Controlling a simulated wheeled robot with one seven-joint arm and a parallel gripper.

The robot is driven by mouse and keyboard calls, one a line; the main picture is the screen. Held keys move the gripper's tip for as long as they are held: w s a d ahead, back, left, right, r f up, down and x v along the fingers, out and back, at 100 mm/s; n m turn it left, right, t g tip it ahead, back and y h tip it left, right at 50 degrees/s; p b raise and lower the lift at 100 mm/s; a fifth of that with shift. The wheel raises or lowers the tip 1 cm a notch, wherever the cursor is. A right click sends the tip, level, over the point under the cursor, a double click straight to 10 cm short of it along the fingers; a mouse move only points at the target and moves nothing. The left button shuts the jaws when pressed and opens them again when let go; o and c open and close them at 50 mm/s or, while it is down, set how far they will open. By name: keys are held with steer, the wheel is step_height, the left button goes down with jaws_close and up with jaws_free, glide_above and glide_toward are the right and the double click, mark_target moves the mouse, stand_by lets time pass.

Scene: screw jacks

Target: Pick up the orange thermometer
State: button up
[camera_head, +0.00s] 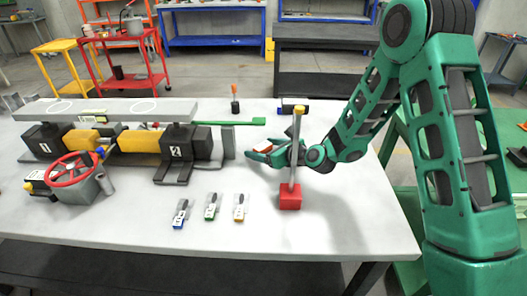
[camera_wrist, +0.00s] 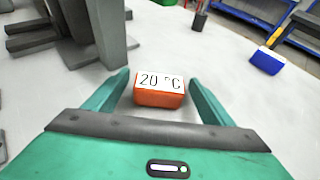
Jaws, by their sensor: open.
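The orange thermometer (camera_wrist: 160,95) is a small orange block with a white top face reading "20 °C". In the wrist view it lies on the table between the two fingers of my gripper (camera_wrist: 158,77). The fingers are open, with a narrow gap visible on each side of the block. In the head view my gripper (camera_head: 261,154) is low over the middle of the table, and a bit of orange shows between its fingers. The fingers and wrist hide most of the thermometer there.
A grey post on a red block (camera_head: 290,197) stands in front of my wrist. The screw-jack assembly with a red handwheel (camera_head: 72,170) fills the left. A blue block (camera_wrist: 267,62) lies beyond. Several small tagged items, including a green one (camera_head: 211,208), lie near the front edge.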

mark_target(263, 145)
steer(key=c, duration=1.4)
steer(key=shift+o, duration=0.2)
steer(key=shift+r, duration=0.8)
step_height(263, 145, up, 2)
steer(key=shift+r, duration=0.15)
steer(key=d, duration=1.8)
steer(key=shift+s, duration=0.3)
steer(key=s+d+r+m+t+h, duration=0.1)
steer(key=d+r+m+t+h, duration=0.2)
steer(key=d, duration=0.8)
steer(key=shift+s+d+r+m+h, duration=0.15)
steer(key=shift+d+r+m+h, duration=0.25)
steer(key=shift+r+m+h, duration=0.6)
